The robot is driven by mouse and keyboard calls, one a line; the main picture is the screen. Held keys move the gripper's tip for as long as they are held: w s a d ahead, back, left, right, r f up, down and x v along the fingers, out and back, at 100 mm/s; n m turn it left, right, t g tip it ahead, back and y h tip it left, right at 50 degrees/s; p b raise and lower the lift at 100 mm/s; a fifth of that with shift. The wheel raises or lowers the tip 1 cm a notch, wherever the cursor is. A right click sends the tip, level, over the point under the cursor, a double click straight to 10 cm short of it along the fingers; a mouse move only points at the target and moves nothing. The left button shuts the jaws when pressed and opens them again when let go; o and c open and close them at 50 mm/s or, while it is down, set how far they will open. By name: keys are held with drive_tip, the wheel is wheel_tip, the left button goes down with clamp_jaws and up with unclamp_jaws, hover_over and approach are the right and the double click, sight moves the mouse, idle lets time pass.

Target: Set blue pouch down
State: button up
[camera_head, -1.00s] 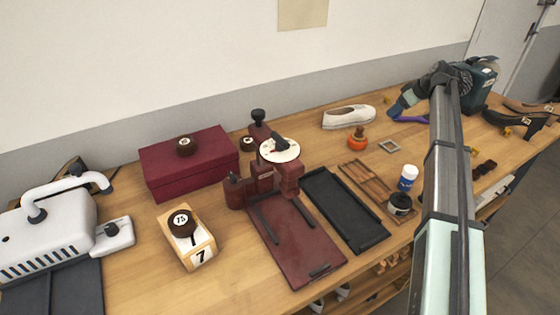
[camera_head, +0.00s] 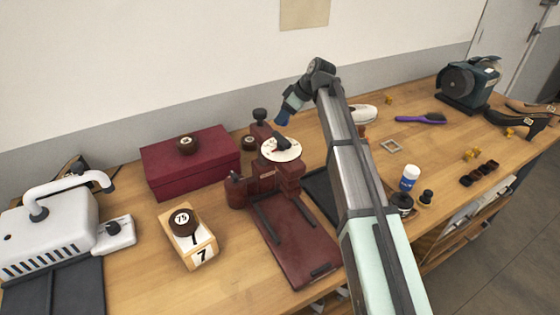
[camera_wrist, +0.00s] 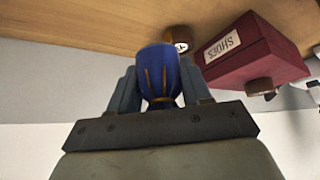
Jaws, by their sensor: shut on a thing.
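My gripper (camera_head: 287,112) is shut on the blue pouch (camera_wrist: 158,72). In the wrist view the pouch is dark blue with thin gold stripes, and sits between the two grey-blue fingers (camera_wrist: 160,85). In the head view only a small blue bit of the pouch (camera_head: 281,121) shows below the fingers. The pouch is held in the air, in line with the white disc (camera_head: 281,150) of the dark red press (camera_head: 288,235); its height above the table is hard to judge.
A dark red box (camera_head: 190,164) with a round knob stands left of the press. A wooden number block (camera_head: 188,238) and a white machine (camera_head: 50,235) are further left. A purple brush (camera_head: 420,119), a bottle (camera_head: 409,177) and a green grinder (camera_head: 470,82) stand right. My arm hides part of the tabletop.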

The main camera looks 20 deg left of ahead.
drive_tip(key=s+f, duration=0.1)
drive_tip(key=s, duration=0.5)
drive_tip(key=shift+n+g, duration=0.3)
drive_tip(key=shift+n, duration=0.2)
drive_tip(key=shift+d+f, duration=0.1)
drive_tip(key=shift+f, duration=4.8)
drive_tip(key=shift+f, duration=0.1)
drive_tip(key=o, duration=1)
drive_tip(key=shift+o, duration=0.2)
drive_tip(key=v, duration=1.2)
